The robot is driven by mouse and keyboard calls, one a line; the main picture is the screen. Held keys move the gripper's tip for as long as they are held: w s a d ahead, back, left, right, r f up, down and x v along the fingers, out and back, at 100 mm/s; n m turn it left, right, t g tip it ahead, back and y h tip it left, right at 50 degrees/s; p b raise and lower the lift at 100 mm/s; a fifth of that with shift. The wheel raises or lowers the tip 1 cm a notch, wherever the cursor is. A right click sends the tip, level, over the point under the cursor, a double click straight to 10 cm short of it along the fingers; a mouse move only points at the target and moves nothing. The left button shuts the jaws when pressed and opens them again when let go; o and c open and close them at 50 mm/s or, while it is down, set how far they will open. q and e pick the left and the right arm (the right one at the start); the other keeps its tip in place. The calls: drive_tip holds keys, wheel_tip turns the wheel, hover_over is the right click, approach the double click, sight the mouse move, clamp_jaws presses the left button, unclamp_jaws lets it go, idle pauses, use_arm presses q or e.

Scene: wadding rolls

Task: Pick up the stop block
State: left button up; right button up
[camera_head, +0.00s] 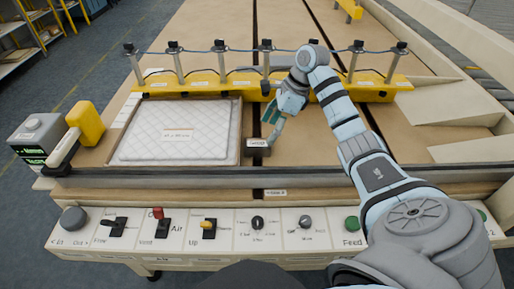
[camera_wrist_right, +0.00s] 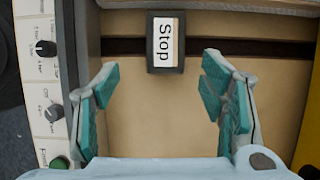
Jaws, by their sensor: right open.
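The stop block (camera_head: 257,147) is a small dark block with a white label. It sits at the right edge of the white quilted pad, over the dark slot in the table. In the wrist view the block (camera_wrist_right: 165,45) shows its "Stop" label, lying ahead of the fingertips and between their lines. My right gripper (camera_head: 273,122) is just above and behind the block in the head view. In the wrist view the right gripper (camera_wrist_right: 160,82) is open, with teal pads wide apart and nothing between them. My left gripper is not in view.
The white quilted pad (camera_head: 175,130) lies left of the block. A yellow bar (camera_head: 200,84) with several upright posts stands behind. A dark rail (camera_head: 200,182) and a control panel (camera_head: 130,240) run along the front. Bare brown table lies right of the block.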

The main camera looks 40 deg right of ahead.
sight(258, 142)
drive_tip(key=x, duration=0.5)
drive_tip(key=w+x, duration=0.1)
drive_tip(key=x, duration=0.2)
drive_tip(key=shift+a+r, duration=0.1)
drive_tip(key=shift+a+f, duration=0.15)
drive_tip(key=shift+f, duration=0.15)
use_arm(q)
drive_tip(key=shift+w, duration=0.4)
use_arm(e)
drive_tip(key=shift+w, duration=0.1)
clamp_jaws()
drive_tip(key=shift+r, duration=0.15)
